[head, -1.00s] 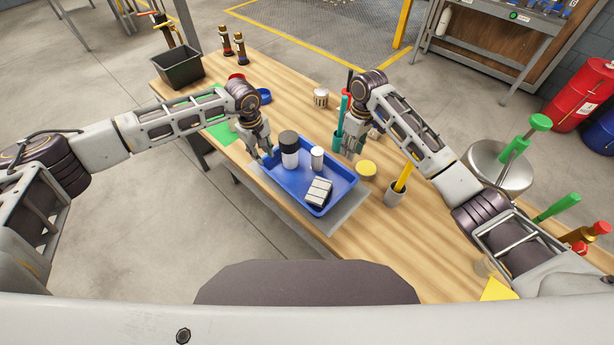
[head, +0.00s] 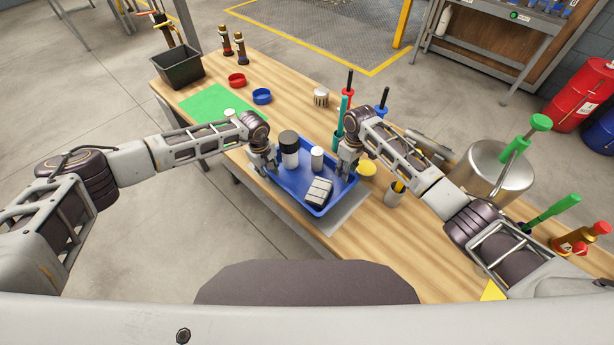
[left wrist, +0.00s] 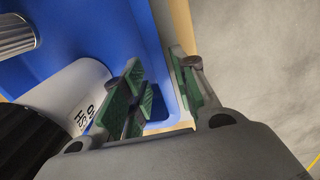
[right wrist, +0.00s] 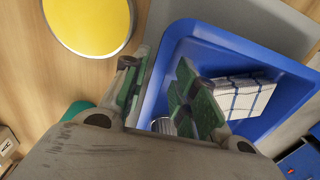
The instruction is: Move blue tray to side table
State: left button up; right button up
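The blue tray (head: 292,184) lies on a grey mat (head: 348,212) on the wooden table. It holds a black-capped white bottle (head: 289,153), a white cylinder (head: 317,158) and a white checked cloth (head: 318,191). My left gripper (head: 263,160) is at the tray's left side. In the left wrist view its open fingers (left wrist: 162,90) stand on either side of the tray wall (left wrist: 160,50). My right gripper (head: 348,163) is at the right side. In the right wrist view its open fingers (right wrist: 158,95) also straddle the tray wall. No side table can be clearly identified.
A yellow disc (head: 367,168), a grey cup (head: 394,193) and upright tools stand right of the tray. A large metal pot (head: 497,170) is further right. A green sheet (head: 207,104) and black bin (head: 178,67) are at the far left. Open floor lies left of the table.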

pick_arm(q)
jog(key=shift+f, duration=0.15)
pick_arm(e)
jog(key=shift+f, duration=0.2)
pick_arm(q)
jog(key=shift+c, duration=0.4)
pick_arm(e)
jog(key=shift+c, duration=0.4)
pick_arm(q)
grip_shut()
pick_arm(e)
grip_shut()
jog(key=shift+r, duration=0.1)
